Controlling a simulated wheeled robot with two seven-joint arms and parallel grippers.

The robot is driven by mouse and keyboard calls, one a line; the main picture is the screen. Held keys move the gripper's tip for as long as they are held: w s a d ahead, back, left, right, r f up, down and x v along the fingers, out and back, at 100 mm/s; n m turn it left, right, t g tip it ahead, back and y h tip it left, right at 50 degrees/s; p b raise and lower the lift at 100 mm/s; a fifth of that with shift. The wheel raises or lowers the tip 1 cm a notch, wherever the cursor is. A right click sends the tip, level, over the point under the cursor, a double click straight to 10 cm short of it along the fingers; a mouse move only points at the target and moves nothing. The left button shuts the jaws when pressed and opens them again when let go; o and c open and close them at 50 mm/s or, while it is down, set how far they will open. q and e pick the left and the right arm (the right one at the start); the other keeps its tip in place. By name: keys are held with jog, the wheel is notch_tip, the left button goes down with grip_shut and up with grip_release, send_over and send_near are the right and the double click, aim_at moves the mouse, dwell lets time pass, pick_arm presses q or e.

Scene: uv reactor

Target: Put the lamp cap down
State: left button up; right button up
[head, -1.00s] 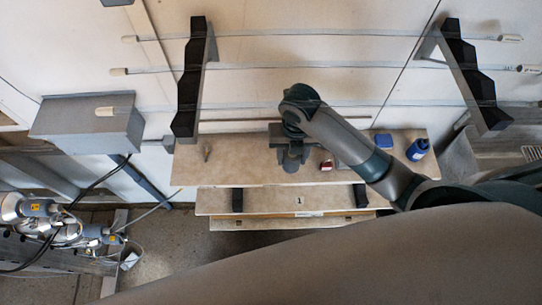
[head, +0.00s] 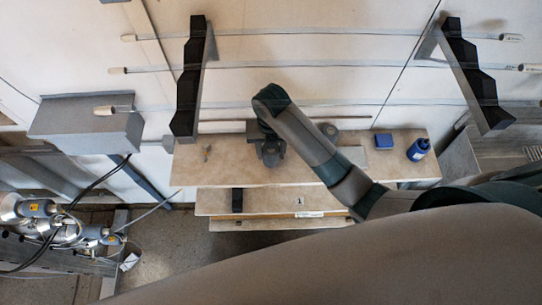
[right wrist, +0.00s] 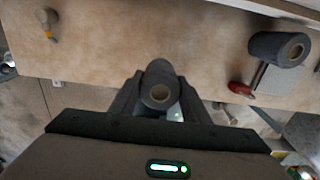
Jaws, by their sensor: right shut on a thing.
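My right gripper (head: 269,157) is over the left half of the wooden bench top (head: 225,172). The cap's end faces the camera. Its far end is hidden, so I cannot tell whether it touches the bench. In the head view the gripper hides most of it. My left gripper is not in view.
A similar grey cylinder (right wrist: 280,48) lies on the bench to the right, beside a red-handled tool (right wrist: 240,89). A small yellow-tipped tool (head: 207,153) lies at the left. Bare wood lies around the gripper.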

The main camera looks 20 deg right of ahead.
notch_tip(320, 180, down, 3)
jog(key=shift+r+p, duration=0.15)
jog(key=shift+p, duration=0.5)
jog(key=shift+f, duration=0.45)
jog(key=o, duration=1.3)
jog(key=shift+f, duration=0.1)
jog(key=shift+r, duration=0.2)
